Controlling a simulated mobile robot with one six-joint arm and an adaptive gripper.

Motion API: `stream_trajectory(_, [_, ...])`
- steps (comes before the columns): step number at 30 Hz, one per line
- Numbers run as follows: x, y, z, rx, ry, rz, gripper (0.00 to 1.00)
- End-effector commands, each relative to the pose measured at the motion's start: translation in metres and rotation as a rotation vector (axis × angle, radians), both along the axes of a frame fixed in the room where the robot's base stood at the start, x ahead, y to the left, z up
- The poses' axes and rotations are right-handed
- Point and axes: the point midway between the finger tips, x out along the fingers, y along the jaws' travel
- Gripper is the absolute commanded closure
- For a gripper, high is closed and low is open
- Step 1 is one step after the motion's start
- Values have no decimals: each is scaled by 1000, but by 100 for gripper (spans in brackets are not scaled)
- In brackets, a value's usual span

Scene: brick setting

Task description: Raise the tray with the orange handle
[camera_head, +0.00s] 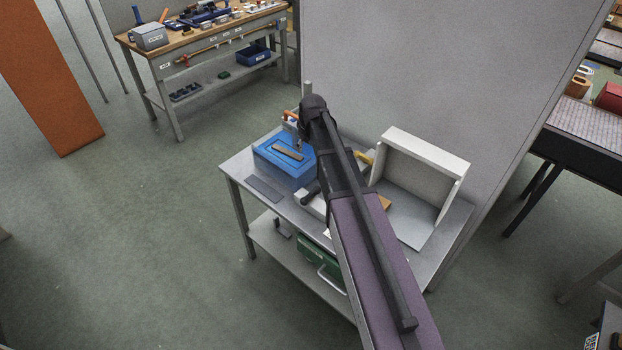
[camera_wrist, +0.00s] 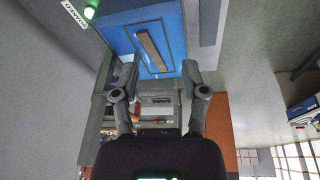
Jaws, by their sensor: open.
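A blue box-like tray (camera_head: 283,167) stands at the left end of the grey table. A tan to brown bar handle (camera_head: 288,152) lies across a recessed panel on its top; its colour reads more wood than orange. In the wrist view the blue top (camera_wrist: 119,38) and the bar (camera_wrist: 151,52) are in front of my fingers. My gripper (camera_wrist: 158,72) is open, its two fingers apart near the blue edge, with nothing seen held between them. In the head view my arm covers part of the tray's right side. A small orange piece (camera_head: 290,116) shows behind the tray.
The table (camera_head: 238,167) also holds a white open box (camera_head: 425,152) on the right and a dark flat plate (camera_head: 265,189) in front. A green case (camera_head: 312,256) sits on the lower shelf. A grey partition (camera_head: 420,70) stands close behind. Floor at the left is clear.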

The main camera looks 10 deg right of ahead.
Motion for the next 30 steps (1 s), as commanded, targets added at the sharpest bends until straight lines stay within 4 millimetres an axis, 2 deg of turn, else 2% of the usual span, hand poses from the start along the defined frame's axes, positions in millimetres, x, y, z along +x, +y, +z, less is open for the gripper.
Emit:
stream_trajectory(3, [-18, 1, -12, 4, 17, -23, 43])
stream_trajectory(18, [-76, 2, -43, 15, 86, -121, 43])
stream_trajectory(24, [-88, 3, -49, 16, 103, -143, 43])
stream_trajectory(30, [-91, 3, -50, 17, 108, -152, 43])
